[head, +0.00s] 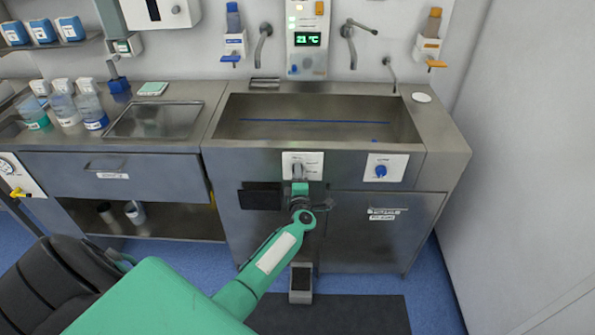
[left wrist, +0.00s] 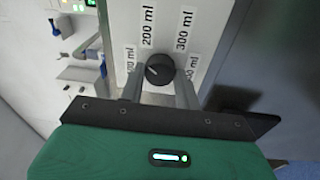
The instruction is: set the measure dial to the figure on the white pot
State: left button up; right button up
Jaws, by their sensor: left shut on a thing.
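The measure dial (left wrist: 161,69) is a round black knob on a white panel. It also shows small in the head view (head: 298,171), on the front of the sink unit. Labels 200 ml (left wrist: 148,27) and 300 ml (left wrist: 183,32) read clearly; two side labels are partly hidden by the fingers. A small pale mark shows on the knob's left part; its exact aim is hard to tell. My left gripper (left wrist: 160,76) is shut on the knob, a finger at each side. A whitish pot (head: 135,212) stands on the low shelf; no figure is readable. My right gripper is not in view.
A blue knob (head: 381,171) sits on a panel to the right. The sink basin (head: 240,130) is above the dial. Several bottles (head: 65,105) stand on the left counter. A pedal (head: 301,282) is on the floor below.

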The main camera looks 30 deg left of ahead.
pick_arm(q)
jog(key=shift+s+a+f+m+t+h+p, duration=0.1)
jog(key=shift+m+t+h+p, duration=0.3)
jog(key=shift+m+p, duration=1.7)
jog(key=shift+d+r+m+t+h+p, duration=0.1)
jog(key=shift+m+t+h+p, duration=0.25)
jog(key=shift+m, duration=3.4)
jog(key=shift+s+a+f+m+t+h+p, duration=0.1)
jog(key=shift+m+t+h+p, duration=0.25)
jog(key=shift+m+p, duration=1.7)
pick_arm(e)
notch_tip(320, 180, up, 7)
jog(key=b, duration=0.1)
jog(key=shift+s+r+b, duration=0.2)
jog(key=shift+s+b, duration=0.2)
pick_arm(q)
jog(key=shift+m, duration=1.2)
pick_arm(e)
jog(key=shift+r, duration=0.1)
pick_arm(q)
jog(key=o, duration=1)
jog(key=shift+w, duration=0.1)
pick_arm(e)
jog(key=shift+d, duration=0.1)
